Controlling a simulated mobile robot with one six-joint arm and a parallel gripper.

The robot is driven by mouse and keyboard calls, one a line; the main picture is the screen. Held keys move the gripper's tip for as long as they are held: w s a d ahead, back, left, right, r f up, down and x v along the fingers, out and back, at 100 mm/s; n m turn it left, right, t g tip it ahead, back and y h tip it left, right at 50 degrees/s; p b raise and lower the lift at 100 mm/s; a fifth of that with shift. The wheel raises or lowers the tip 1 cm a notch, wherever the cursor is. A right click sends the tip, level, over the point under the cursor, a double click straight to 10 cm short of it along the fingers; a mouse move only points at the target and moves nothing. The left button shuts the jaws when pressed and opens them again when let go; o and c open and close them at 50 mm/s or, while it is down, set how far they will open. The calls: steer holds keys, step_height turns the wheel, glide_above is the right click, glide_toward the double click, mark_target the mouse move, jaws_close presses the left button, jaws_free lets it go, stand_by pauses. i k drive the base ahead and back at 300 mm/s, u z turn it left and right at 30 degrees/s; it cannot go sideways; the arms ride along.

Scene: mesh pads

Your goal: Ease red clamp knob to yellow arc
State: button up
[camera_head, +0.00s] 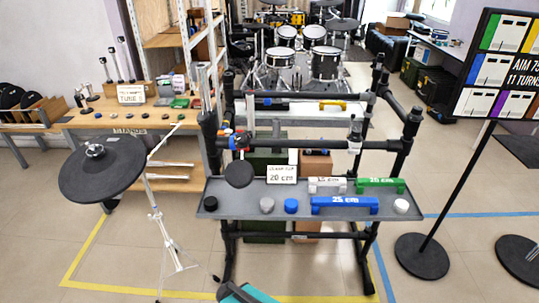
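A small red part (232,142), which may be the red clamp knob, shows on the left of the black rack beside a bit of blue. It is too small to tell how it is turned. I cannot make out a yellow arc beside it. A round black pad (239,174) hangs just below.
The rack (207,135) carries a grey tray (250,193) with knobs, blue (344,205) and green (380,185) bars, and a "20 cm" sign (282,175). A cymbal-like pad on a stand (103,170) is left; a sign stand (422,256) is right. Floor in front is mostly clear.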

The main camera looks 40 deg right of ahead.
mark_target(241, 139)
steer(key=z, duration=0.65)
steer(key=k, duration=1)
steer(key=u, duration=0.05)
steer(key=i, duration=0.85)
steer(key=z, duration=0.05)
